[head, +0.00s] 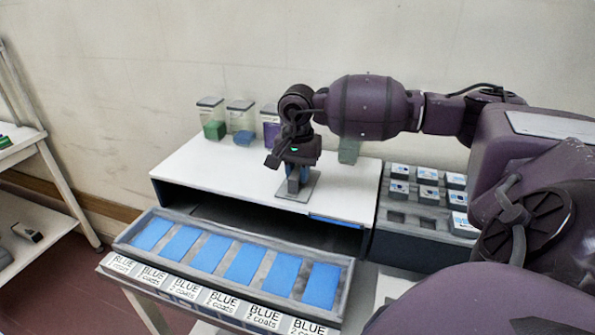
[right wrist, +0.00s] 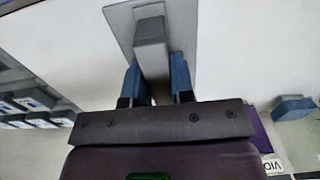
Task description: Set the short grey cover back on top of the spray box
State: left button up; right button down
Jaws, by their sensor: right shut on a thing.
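The short grey cover (head: 309,182) is a flat square plate with an upright block handle. My right gripper (head: 294,179) points down and is shut on that handle. In the right wrist view the handle (right wrist: 151,45) sits between the two blue fingers of the gripper (right wrist: 157,78), with the plate (right wrist: 120,22) beyond. The spray box (head: 225,172) has a white top and a dark open front. The plate is over the right part of its top; I cannot tell whether it touches. Any opening under the plate is hidden. My left gripper is not in view.
A grey tray (head: 343,290) of blue panels with "BLUE 2 coats" labels stands in front of the box. Several jars of coloured powder, one green (head: 213,118), line the back. A dark rack (head: 398,245) with small labelled blocks is at right. Shelves (head: 45,150) stand far left.

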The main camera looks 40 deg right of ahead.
aim_at(298, 169)
jog(key=c, duration=1)
grip_release()
jog(key=shift+o, duration=0.5)
notch_tip(298, 169, up, 10)
jog(key=shift+f, duration=0.25)
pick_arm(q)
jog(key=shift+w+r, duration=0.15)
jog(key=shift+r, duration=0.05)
pick_arm(e)
jog(key=shift+r, duration=0.6)
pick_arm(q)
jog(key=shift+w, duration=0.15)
